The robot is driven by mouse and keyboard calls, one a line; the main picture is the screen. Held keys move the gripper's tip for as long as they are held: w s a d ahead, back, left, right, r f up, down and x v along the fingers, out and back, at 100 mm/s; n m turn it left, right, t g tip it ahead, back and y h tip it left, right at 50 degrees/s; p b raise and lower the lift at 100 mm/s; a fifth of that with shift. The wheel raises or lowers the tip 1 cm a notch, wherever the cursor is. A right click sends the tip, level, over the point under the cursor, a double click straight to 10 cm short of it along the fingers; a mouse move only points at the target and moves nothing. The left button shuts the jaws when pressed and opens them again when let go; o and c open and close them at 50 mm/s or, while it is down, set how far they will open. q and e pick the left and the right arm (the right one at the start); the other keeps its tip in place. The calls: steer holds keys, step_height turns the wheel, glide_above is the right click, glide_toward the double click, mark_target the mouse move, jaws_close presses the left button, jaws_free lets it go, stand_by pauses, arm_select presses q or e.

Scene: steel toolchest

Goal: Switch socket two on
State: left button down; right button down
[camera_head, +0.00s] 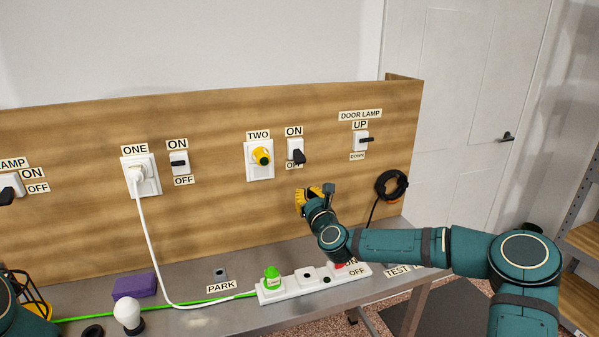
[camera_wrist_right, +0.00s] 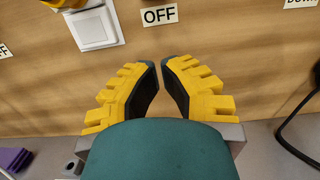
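Socket two (camera_head: 259,174) is a white plate on the wooden panel, with a yellow plug (camera_head: 262,156) in it. Its switch (camera_head: 295,145) is just to the right, with the black lever (camera_head: 299,157) tilted down over the OFF label. My right gripper (camera_head: 303,199) is below that switch, apart from it and empty. In the right wrist view its fingertips (camera_wrist_right: 161,62) are almost together, below the OFF label (camera_wrist_right: 160,15); the switch is out of that view. My left arm (camera_head: 18,318) shows at the lower left corner; its fingers cannot be made out clearly.
Socket one (camera_head: 154,182), with a white plug and cable, and its switch (camera_head: 179,163) are left on the panel. The door lamp switch (camera_head: 361,141) is right. A power strip (camera_head: 283,293), a purple block (camera_head: 135,286) and a bulb (camera_head: 127,313) are on the bench.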

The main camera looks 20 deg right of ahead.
mark_target(298, 155)
steer(key=w, duration=0.8)
steer(key=shift+a+r, duration=0.15)
steer(key=shift+r, duration=0.15)
steer(key=r, duration=0.1)
steer(key=s+r, duration=0.1)
steer(key=shift+r, duration=0.4)
steer(key=shift+s+r, duration=0.2)
steer(key=shift+r, duration=0.2)
steer(key=shift+r, duration=0.1)
